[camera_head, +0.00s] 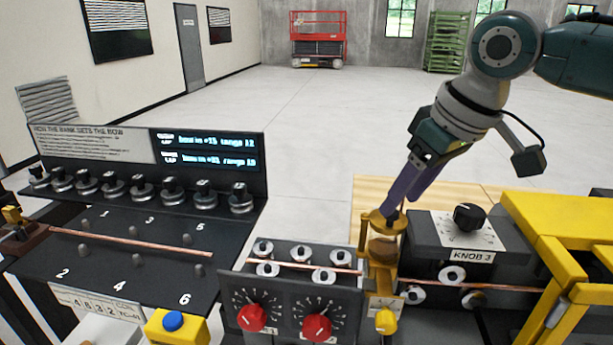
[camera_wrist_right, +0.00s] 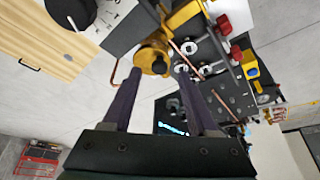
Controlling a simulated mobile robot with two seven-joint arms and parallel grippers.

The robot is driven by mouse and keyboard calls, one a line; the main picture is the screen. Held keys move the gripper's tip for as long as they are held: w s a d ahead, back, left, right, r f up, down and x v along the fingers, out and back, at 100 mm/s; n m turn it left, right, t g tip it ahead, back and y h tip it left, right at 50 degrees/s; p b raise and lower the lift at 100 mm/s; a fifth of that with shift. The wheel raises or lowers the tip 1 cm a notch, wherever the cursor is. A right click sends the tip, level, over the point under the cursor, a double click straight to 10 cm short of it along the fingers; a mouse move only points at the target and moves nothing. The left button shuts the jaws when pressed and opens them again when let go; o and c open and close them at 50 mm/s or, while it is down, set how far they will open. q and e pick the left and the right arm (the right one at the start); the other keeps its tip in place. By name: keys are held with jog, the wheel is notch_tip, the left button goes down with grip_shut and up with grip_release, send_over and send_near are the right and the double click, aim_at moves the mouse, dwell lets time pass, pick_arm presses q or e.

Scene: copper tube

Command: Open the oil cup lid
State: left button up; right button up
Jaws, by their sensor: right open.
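A gold oil cup with an amber-brown body (camera_head: 383,250) stands on the machine, right of the red dials. Its round gold lid (camera_head: 375,221) is on top and appears to be down. It also shows in the right wrist view as a round gold disc (camera_wrist_right: 152,60). My right gripper (camera_head: 391,210) comes down from the upper right, its purple fingers tilted, with tips at the lid. In the right wrist view its fingers (camera_wrist_right: 161,74) are apart and the lid shows between and beyond their tips. I cannot tell whether they touch it. My left gripper is out of view.
A grey block with a black knob labelled KNOB 3 (camera_head: 469,216) stands close right of the cup. A yellow frame (camera_head: 565,225) is further right. Left are red dials (camera_head: 317,327), a copper tube (camera_head: 130,240) and a black panel with several knobs.

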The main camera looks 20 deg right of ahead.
jog(key=shift+x, duration=1.2)
grip_shut()
